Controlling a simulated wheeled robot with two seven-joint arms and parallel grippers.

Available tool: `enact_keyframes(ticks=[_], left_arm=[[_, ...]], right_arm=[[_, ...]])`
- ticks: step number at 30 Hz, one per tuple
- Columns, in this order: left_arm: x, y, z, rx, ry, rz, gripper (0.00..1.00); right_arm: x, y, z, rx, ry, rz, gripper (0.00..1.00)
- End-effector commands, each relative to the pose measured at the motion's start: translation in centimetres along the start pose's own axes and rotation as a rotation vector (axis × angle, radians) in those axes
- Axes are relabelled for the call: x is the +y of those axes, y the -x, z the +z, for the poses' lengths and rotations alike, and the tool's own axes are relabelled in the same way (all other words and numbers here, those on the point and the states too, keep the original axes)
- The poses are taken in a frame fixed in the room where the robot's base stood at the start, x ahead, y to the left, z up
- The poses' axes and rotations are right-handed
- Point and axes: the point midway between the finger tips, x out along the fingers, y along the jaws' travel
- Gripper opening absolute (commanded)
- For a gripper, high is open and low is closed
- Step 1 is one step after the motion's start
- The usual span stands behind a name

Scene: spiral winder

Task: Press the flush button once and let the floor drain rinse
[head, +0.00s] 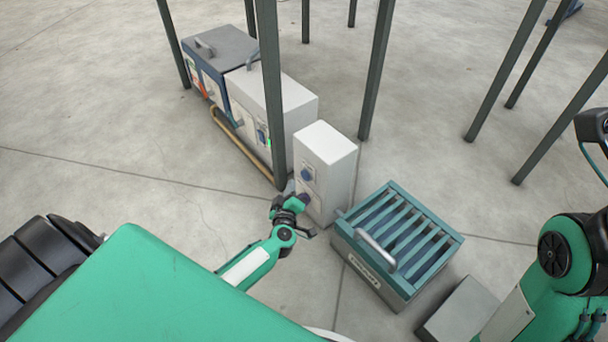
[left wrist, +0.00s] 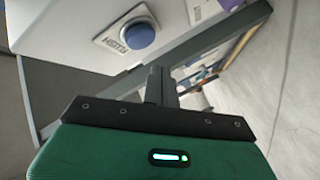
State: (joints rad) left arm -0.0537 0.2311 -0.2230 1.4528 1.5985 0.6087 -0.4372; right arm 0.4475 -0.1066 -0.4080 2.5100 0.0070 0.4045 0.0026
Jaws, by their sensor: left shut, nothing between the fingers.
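A white box (head: 328,165) stands upright on the floor, with a blue round button (head: 307,174) on its front face. In the left wrist view a blue button (left wrist: 138,36) with a label reading FLUSH sits on the white face, and part of another blue button (left wrist: 230,3) shows at the top edge. My left gripper (head: 300,199) is shut and empty, close to the lower front of the box; its fingers (left wrist: 156,84) appear below the FLUSH button in the wrist view. I cannot tell whether they touch the box. The teal slatted floor drain (head: 440,262) stands right of the box.
Dark posts (head: 376,70) rise around the area, one (head: 272,95) just left of the white box. Behind it stand a larger white unit (head: 285,97) and a dark blue-grey unit (head: 222,45). A grey block (head: 462,308) lies beside the drain. Open concrete floor is at the left.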

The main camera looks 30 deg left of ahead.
Motion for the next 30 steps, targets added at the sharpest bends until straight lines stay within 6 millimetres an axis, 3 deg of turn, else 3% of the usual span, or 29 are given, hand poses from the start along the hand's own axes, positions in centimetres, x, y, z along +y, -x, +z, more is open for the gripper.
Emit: enact_keyframes(ticks=[9, 30], left_arm=[[-1.3, 1.9, -1.5, -0.001, 0.000, 0.001, 0.00], [-1.4, 2.0, -1.5, 0.000, 0.001, 0.001, 0.00]], right_arm=[[0.1, -1.2, 0.3, 0.000, 0.000, 0.000, 0.00], [0.1, -1.1, 0.3, 0.000, 0.000, 0.000, 0.00]])
